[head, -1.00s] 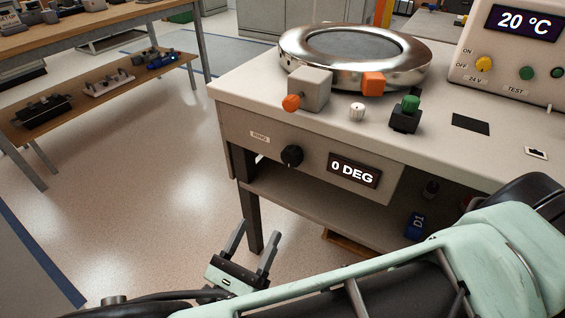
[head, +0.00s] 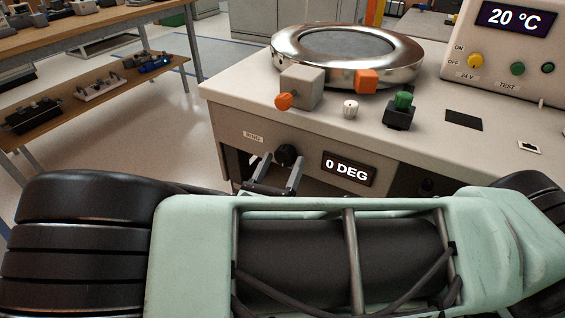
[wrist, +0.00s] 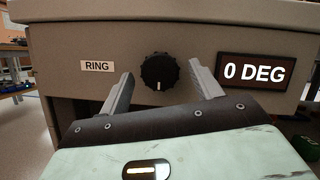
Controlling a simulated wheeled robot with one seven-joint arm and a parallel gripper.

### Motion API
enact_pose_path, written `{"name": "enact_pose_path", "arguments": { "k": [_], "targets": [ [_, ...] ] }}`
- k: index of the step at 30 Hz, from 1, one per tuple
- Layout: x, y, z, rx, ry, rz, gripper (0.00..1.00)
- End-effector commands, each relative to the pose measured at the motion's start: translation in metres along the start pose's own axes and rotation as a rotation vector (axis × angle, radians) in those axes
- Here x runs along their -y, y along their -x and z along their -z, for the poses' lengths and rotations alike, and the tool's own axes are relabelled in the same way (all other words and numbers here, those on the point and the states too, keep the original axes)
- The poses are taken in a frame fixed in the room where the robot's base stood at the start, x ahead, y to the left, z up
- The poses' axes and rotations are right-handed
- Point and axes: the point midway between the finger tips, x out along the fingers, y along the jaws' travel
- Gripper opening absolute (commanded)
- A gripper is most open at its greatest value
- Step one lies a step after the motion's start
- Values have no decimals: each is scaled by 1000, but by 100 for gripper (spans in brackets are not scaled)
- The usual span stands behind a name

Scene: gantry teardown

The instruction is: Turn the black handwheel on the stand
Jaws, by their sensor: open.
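The black handwheel (head: 286,155) is on the front face of the stand (head: 226,118), between the RING label and the display (head: 349,169) reading 0 DEG. In the wrist view the handwheel (wrist: 159,72) shows its ribbed rim and a white mark pointing down. My gripper (head: 278,163) is open and empty in front of the stand. In the wrist view its two fingers (wrist: 160,80) stand left and right of the handwheel, spread wider than it. I cannot tell how much gap remains in depth; no contact shows. My arm hides the stand's lower part in the head view.
On the stand top are a shiny metal ring (head: 347,55), a grey block (head: 302,87) with an orange knob, a white knob (head: 350,108) and a green-topped black switch (head: 400,110). A control box (head: 500,45) stands at the right. A workbench (head: 95,35) is at the left.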

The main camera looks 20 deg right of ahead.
Motion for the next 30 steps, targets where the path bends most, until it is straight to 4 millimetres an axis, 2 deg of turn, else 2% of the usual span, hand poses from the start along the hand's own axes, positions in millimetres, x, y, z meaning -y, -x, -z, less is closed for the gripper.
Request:
{"name": "enact_pose_path", "arguments": {
  "k": [4, 13, 14, 18, 30],
  "targets": [
    [0, -10, 0, 0, 1, 0, 64],
    [0, -12, 0, 0, 1, 0, 64],
    [0, -12, 0, 0, 1, 0, 58],
    [0, -12, 0, 0, 1, 0, 20],
    [0, -12, -1, 0, -46, 19, 19]
  ]
}}
